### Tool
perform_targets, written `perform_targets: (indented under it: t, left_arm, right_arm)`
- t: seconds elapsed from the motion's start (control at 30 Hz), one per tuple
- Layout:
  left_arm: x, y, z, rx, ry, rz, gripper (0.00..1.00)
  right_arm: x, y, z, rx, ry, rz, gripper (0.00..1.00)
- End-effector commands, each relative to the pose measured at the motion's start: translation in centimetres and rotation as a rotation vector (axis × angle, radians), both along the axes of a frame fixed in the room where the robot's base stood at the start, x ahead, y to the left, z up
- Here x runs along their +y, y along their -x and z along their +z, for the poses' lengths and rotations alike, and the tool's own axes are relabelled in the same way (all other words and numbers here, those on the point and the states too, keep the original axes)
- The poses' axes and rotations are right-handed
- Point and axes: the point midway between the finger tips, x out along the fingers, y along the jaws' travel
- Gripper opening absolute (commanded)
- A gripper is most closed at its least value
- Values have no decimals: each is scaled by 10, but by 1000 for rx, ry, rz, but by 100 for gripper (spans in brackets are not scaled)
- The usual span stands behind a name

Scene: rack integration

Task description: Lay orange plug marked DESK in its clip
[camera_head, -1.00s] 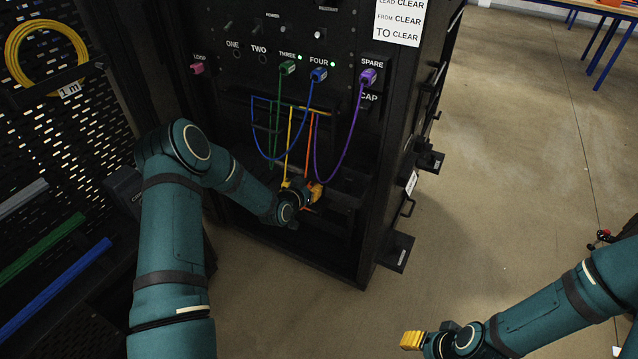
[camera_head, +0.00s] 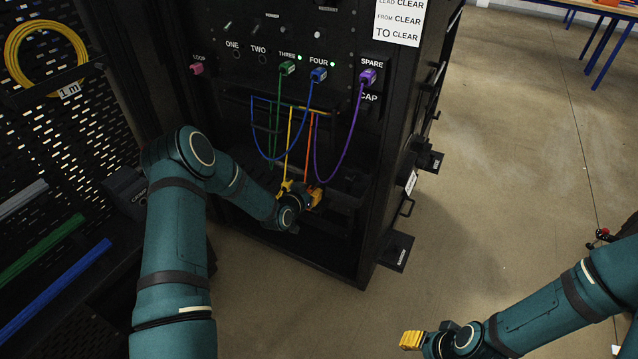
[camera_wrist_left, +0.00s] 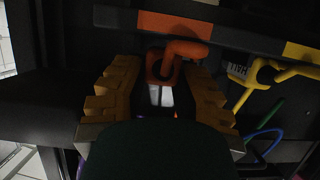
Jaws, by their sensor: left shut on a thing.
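My left gripper (camera_head: 302,194) is low in the rack's open bay and is shut on the orange plug. In the left wrist view, an orange lead (camera_wrist_left: 182,48) bends down between the yellow fingers (camera_wrist_left: 158,97), where pale plug parts show. Most of the plug is hidden by the gripper, and its marking cannot be read. In the head view the orange lead (camera_head: 308,148) hangs down to the gripper. An orange patch (camera_wrist_left: 172,25) is on the dark bar just behind the lead. My right gripper (camera_head: 412,340) is outside the rack; its finger gap does not show.
A yellow plug (camera_wrist_left: 237,72) with a pale label sits beside my left gripper, its lead (camera_head: 290,145) running upward. Blue (camera_head: 318,74), green (camera_head: 287,68) and purple (camera_head: 367,77) plugs sit in the panel, their leads looping nearby. Open floor lies right of the rack.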

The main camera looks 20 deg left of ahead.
Motion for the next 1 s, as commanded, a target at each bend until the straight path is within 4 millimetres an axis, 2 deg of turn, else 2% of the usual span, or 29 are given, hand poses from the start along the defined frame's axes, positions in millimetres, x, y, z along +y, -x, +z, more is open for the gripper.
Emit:
perform_targets:
  t: [0.33, 0.37, 0.4, 0.77, 0.87, 1.0]
  left_arm:
    - [0, 0, -7, 0, 0, 0, 0]
    - [0, 0, -6, 0, 0, 0, 41]
    - [0, 0, -6, 0, 0, 0, 55]
    - [0, 2, -6, 1, 0, 0, 56]
    - [1, 8, -3, 1, 0, 0, 56]
    - [3, 27, 5, 1, 0, 0, 56]
  right_arm:
    - [0, 0, 0, 0, 0, 0, 47]
    - [0, 0, 0, 0, 0, 0, 47]
    - [0, 0, 0, 0, 0, 0, 47]
    - [0, 0, 0, 0, 0, 0, 47]
    - [0, 0, 0, 0, 0, 0, 47]
    - [0, 0, 0, 0, 0, 0, 47]
